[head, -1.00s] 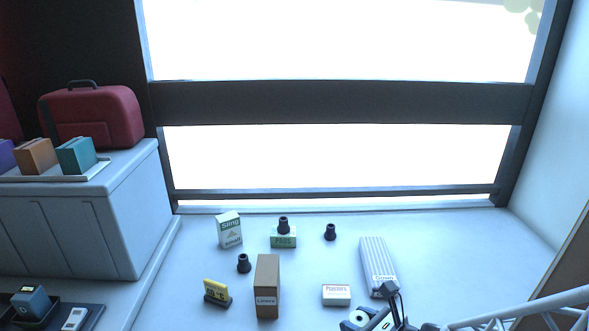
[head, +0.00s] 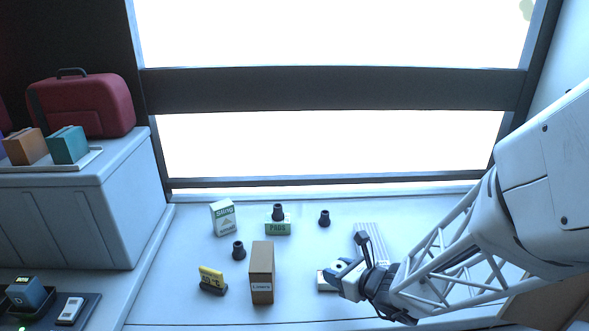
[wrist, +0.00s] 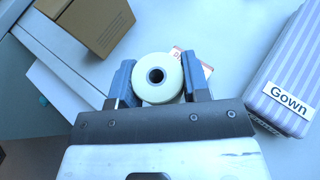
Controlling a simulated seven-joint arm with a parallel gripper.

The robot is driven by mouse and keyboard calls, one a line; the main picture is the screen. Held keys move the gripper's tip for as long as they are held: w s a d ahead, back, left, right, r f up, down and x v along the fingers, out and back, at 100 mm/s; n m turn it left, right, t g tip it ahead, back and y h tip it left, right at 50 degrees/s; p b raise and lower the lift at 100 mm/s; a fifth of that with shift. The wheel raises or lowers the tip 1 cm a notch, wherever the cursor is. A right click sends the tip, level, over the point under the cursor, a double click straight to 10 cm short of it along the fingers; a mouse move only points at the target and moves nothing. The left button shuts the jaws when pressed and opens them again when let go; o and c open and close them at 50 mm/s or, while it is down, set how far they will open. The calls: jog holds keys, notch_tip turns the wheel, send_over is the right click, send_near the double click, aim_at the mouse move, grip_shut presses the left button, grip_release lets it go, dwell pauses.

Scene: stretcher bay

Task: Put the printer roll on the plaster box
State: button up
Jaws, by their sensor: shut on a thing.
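The printer roll (wrist: 157,93) is white with a dark hollow core. My gripper (wrist: 158,80) is shut on it, with one blue finger at each side in the wrist view. In the head view my gripper (head: 344,274) is over the right part of the plaster box (head: 325,281), a small white box with red print. The box's left end shows there and the rest is hidden. In the wrist view the plaster box (wrist: 207,69) shows partly behind the roll and right finger. The gap between roll and box is hard to judge.
The striped gown pack (wrist: 292,75) lies close on the right. The brown box (head: 262,270) stands left of the plaster box.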

aim_at(332, 267)
jog(key=shift+w+a+f, duration=0.15)
jog(key=shift+w, duration=1.15)
jog(key=shift+w+a+f, duration=0.1)
jog(key=shift+w, duration=1.15)
jog(key=shift+f, duration=0.1)
jog(key=shift+f, duration=1.65)
jog(key=shift+f, duration=0.15)
jog(key=o, duration=0.9)
jog(key=shift+o, duration=0.2)
jog(key=shift+s+r, duration=0.1)
jog(key=shift+r, duration=0.1)
